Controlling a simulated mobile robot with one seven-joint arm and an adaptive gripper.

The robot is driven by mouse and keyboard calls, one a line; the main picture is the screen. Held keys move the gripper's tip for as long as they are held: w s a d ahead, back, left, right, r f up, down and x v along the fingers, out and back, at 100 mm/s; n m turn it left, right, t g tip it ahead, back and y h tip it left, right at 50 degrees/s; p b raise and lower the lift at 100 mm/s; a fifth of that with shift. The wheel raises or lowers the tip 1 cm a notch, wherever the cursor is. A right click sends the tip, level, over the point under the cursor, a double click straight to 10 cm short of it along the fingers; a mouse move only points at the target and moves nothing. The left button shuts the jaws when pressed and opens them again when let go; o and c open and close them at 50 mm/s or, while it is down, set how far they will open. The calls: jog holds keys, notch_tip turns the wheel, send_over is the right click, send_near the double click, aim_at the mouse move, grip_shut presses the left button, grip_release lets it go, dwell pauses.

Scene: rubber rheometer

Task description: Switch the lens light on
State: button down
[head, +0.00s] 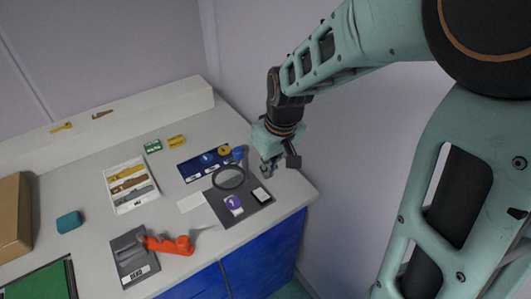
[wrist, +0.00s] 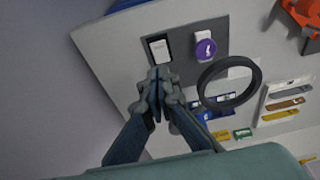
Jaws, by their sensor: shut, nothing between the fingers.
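A black lens ring (head: 228,177) stands over a dark grey panel (head: 222,214) at the counter's right end; the ring also shows in the wrist view (wrist: 204,88). On the panel are a purple round knob on a white plate (head: 234,204), also in the wrist view (wrist: 206,48), and a small white switch plate with a dark border (head: 262,196), also in the wrist view (wrist: 159,47). My gripper (head: 267,171) is shut and empty. In the wrist view its fingertips (wrist: 158,76) appear just below the switch plate; the height gap cannot be told. Whether the light is lit cannot be told.
A blue tray (head: 196,168) lies behind the panel, with a white tray of tools (head: 112,179) to its left. A wall rises close to my arm's right.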

aim_at(266, 198)
jog(key=x, duration=0.6)
jog(key=s+x, duration=0.1)
jog(key=x, duration=0.2)
jog(key=shift+d, duration=0.25)
jog(key=shift+f, duration=0.6)
jog(key=shift+f+b, duration=0.1)
jog(key=shift+b, duration=0.3)
jog(key=shift+s+d+f+b, duration=0.2)
jog(key=shift+s+f+b, duration=0.05)
jog(key=shift+f+b, duration=0.4)
jog(key=shift+r, duration=0.2)
jog(key=shift+w, duration=0.1)
jog(key=shift+w+a+r+p, duration=0.4)
jog(key=shift+w, duration=0.1)
